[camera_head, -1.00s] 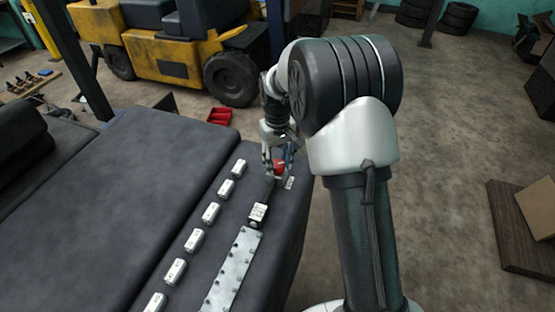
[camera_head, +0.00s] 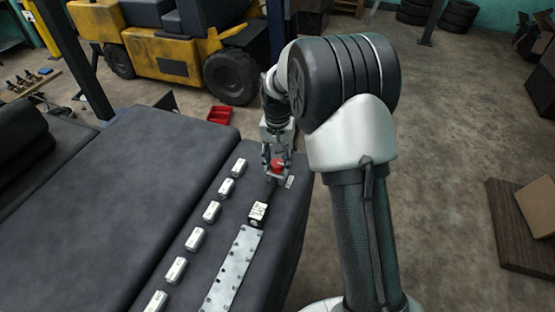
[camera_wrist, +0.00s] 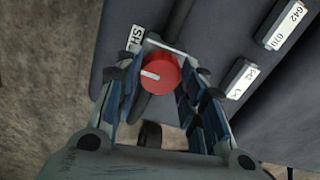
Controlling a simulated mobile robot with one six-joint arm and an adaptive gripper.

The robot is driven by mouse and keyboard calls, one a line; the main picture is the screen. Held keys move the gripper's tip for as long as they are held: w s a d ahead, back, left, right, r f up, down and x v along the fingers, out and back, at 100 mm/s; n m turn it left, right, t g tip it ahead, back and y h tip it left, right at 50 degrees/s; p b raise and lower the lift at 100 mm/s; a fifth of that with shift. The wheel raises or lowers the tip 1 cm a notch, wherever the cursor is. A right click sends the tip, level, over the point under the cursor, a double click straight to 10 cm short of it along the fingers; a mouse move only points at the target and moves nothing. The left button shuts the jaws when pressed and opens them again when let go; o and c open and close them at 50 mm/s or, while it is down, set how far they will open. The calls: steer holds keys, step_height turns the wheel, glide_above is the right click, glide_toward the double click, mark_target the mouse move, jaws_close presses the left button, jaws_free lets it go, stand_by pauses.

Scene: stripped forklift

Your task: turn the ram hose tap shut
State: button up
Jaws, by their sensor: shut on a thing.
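The ram hose tap is a round red knob (camera_wrist: 160,73) with a white pointer mark. In the wrist view it sits between the fingers of my gripper (camera_wrist: 163,90), and the white mark points left. My gripper is shut on the knob from its two sides. In the head view the red knob (camera_head: 277,164) shows at my gripper (camera_head: 276,166), near the far end of the dark surface. A white label (camera_wrist: 135,38) with partly hidden letters "SH" lies beside the knob; it also shows in the head view (camera_head: 289,181).
A row of white labelled blocks (camera_head: 211,211) runs along the dark surface to the left. A white-and-black block (camera_head: 258,213) and a bolted metal plate (camera_head: 233,270) lie nearer. A red tray (camera_head: 219,115) and a yellow forklift (camera_head: 165,52) stand beyond.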

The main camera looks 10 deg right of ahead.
mark_target(278, 163)
stand_by(0.4)
steer(key=o, duration=1.1)
step_height(278, 163, up, 12)
stand_by(0.3)
